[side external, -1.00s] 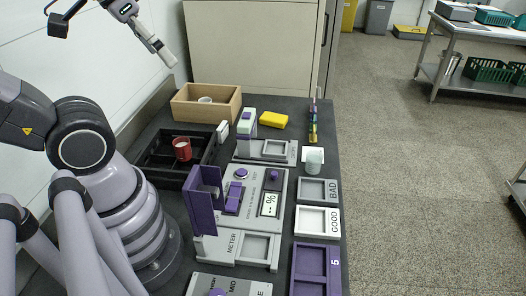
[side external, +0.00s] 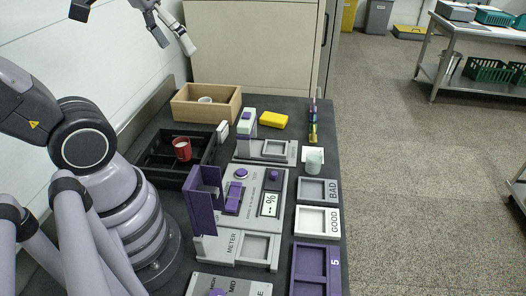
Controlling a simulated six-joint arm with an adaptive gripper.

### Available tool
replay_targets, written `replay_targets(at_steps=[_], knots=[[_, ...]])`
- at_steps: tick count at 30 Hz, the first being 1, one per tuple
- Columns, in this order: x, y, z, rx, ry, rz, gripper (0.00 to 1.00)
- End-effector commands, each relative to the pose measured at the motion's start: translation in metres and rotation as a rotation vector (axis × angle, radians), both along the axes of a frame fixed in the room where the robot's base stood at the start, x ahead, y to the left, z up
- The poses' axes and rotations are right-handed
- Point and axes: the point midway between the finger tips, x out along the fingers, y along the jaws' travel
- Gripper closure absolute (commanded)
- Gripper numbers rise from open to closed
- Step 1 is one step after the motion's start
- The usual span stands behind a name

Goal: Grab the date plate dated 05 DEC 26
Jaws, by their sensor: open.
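No plate with a readable date 05 DEC 26 shows in the side external view. A narrow upright row of small coloured pieces (side external: 313,125), yellow, green and purple, stands at the back right of the bench; they are too small to tell what they are. My gripper (side external: 178,47) is at the top left, high above the back of the bench and well apart from everything on it. Its two fingers are spread with nothing between them.
A wooden box (side external: 236,105) stands at the back, and a black tray (side external: 160,180) holds a red cup (side external: 182,149). A yellow block (side external: 273,119), a purple upright panel (side external: 204,203), GOOD (side external: 318,234) and BAD (side external: 333,190) trays and a purple tray (side external: 335,275) crowd the bench.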

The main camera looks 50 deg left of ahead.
Motion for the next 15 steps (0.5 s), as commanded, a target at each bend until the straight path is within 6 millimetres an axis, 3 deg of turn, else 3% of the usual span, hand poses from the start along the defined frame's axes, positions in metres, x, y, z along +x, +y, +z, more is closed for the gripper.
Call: replay_targets(at_steps=[8, 11, 15], knots=[[0.102, 0.042, -0.022, -0.314, 0.290, 0.407, 0.17], [0.137, 0.069, -0.044, -0.444, 0.378, 0.558, 0.17], [0.177, 0.116, -0.087, -0.636, 0.490, 0.766, 0.17]])
